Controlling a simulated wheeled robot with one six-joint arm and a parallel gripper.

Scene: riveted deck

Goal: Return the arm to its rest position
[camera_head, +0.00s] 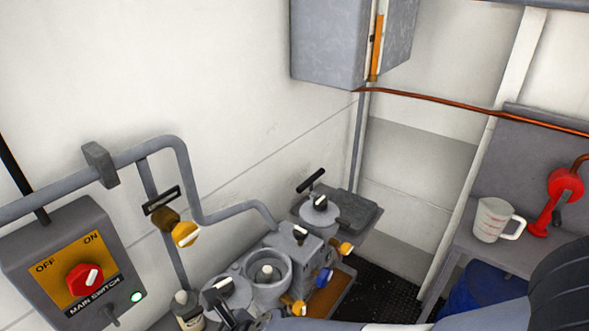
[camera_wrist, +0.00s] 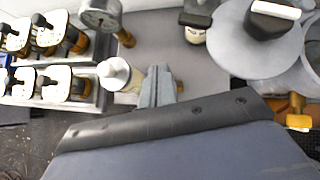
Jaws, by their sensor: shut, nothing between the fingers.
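My gripper (camera_wrist: 158,82) shows in the wrist view as two grey fingers close together, with nothing between them. A dark blue-grey part of my own arm fills the lower part of that view. In the head view my arm (camera_head: 565,285) comes in from the lower right corner and runs along the bottom edge. The gripper end there is hard to make out among the machine parts at the bottom. The fingertips appear close to a white-capped bottle (camera_wrist: 118,75); I cannot tell whether they touch.
The main switch box (camera_head: 70,270), with a lit green lamp, is at left. A grey pipe (camera_head: 190,165) crosses the wall to the machine (camera_head: 268,270). A wall cabinet (camera_head: 330,45) hangs above. A white jug (camera_head: 493,220) and a red handset (camera_head: 563,190) are at right.

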